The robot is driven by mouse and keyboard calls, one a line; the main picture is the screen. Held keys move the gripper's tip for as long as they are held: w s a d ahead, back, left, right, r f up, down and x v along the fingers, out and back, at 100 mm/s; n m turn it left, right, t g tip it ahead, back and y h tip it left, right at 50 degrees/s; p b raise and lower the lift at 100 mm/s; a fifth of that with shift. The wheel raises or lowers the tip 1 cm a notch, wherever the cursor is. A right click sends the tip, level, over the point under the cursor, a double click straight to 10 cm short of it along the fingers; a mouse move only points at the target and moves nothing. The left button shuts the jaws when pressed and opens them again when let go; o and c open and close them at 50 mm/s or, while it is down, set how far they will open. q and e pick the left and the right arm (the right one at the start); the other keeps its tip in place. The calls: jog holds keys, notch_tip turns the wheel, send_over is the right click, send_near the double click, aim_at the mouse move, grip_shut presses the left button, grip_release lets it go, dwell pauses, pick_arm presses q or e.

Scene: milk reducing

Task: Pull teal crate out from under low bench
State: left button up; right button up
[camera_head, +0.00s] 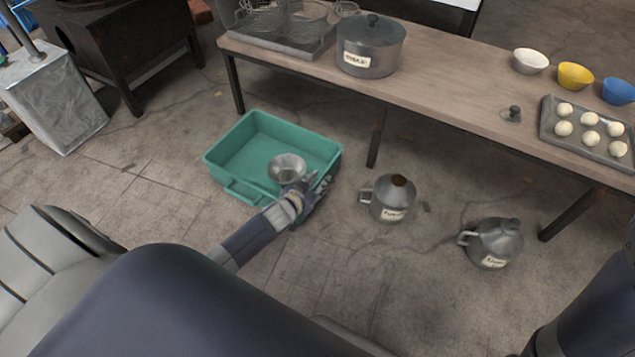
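The teal crate (236,144) sits on the floor at the left end of the low bench (456,91), mostly in front of its left legs. A metal bowl (286,166) lies inside the crate near its front right corner. My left gripper (318,187) is at the crate's front right corner, over or against the rim. Its fingers are small and partly hidden, so I cannot tell whether they grip the rim. My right arm shows at the right edge, but its gripper is out of view.
Two metal cans (393,198) (491,243) stand on the floor right of the crate. On the bench are a lidded pot (370,50), bowls (575,76) and a tray of dough balls (589,133). A metal canister (57,103) stands left. Floor left of the crate is clear.

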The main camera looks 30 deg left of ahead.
pick_arm(q)
jog(key=shift+s, duration=0.1)
jog(key=v, duration=1.2)
jog(key=shift+r, duration=0.1)
dwell(0.3)
